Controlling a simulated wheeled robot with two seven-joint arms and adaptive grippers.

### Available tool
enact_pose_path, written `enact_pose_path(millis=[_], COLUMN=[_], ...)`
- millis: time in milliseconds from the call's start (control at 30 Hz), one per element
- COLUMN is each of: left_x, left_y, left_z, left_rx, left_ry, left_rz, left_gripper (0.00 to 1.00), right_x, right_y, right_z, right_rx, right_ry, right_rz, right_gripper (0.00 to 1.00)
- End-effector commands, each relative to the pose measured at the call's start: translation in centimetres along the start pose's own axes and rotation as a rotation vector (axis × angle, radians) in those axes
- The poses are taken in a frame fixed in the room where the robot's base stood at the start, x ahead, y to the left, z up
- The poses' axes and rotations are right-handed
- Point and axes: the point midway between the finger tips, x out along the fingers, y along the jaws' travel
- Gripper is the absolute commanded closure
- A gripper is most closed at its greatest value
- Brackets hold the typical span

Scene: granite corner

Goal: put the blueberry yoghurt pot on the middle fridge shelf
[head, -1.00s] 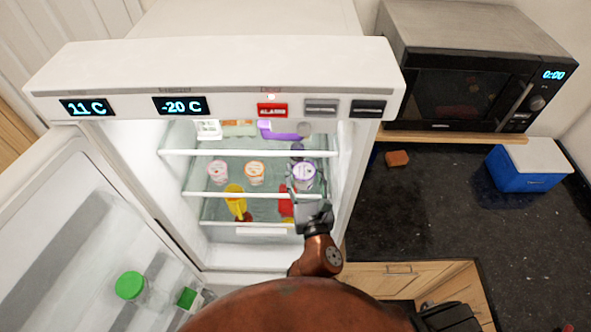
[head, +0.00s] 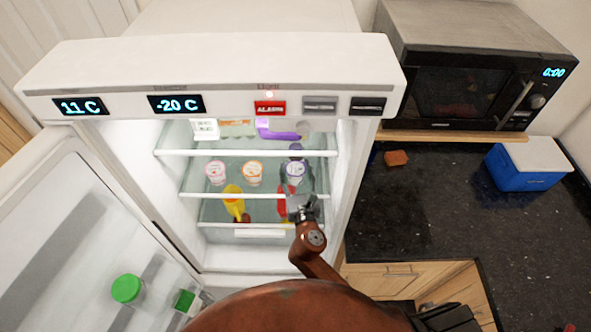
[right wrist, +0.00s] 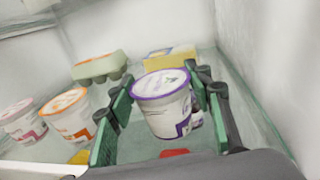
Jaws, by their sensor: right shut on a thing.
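The blueberry yoghurt pot (head: 295,169), white with a purple rim, is inside the open fridge at the level of the middle shelf (head: 255,195). My right gripper (head: 292,181) is shut on it. In the right wrist view the pot (right wrist: 162,103) is upright, slightly tilted in the picture, between the green finger pads (right wrist: 160,98). I cannot tell whether its base touches the glass. A pink-rimmed pot (head: 216,172) and an orange-rimmed pot (head: 252,173) stand to its left on the same shelf. My left gripper is out of view.
A green egg carton (right wrist: 100,67) and a yellow block (right wrist: 170,58) lie farther back. A yellow bottle (head: 233,201) is below the middle shelf. The fridge door (head: 85,245) stands open at left. The fridge's side wall (right wrist: 265,65) is close on the right.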

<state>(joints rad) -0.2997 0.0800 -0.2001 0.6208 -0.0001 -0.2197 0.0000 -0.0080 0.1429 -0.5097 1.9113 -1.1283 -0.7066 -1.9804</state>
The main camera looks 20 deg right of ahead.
Motion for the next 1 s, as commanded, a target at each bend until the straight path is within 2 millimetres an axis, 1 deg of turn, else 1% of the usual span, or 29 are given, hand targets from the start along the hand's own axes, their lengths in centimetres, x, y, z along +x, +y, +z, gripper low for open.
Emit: enact_pose_path(millis=[100, 333, 367, 600, 833, 933, 1000], left_x=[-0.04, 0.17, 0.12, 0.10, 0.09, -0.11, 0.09], left_y=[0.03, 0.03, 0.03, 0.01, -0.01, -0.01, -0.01], left_z=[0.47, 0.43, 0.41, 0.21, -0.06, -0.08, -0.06], left_rx=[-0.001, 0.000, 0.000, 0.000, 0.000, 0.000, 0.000], left_ry=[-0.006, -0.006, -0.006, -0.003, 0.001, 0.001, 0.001], left_rz=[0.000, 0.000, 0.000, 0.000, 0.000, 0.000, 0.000], left_gripper=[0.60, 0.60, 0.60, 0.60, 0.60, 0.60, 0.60], right_x=[0.01, 0.00, 0.00, -0.01, -0.01, -0.01, -0.74], right_y=[0.01, 0.00, 0.00, 0.01, 0.01, 0.02, 0.02], right_z=[0.15, -0.32, -0.29, -0.26, -0.22, 0.24, -0.02], right_rx=[0.000, 0.000, 0.000, 0.000, 0.000, 0.001, -0.001], right_ry=[-0.002, -0.001, 0.000, 0.000, -0.001, -0.001, 0.001], right_rz=[0.000, 0.000, 0.000, 0.000, 0.000, 0.000, 0.001], right_gripper=[0.86, 0.86, 0.51, 0.36, 0.36, 0.36, 0.36])
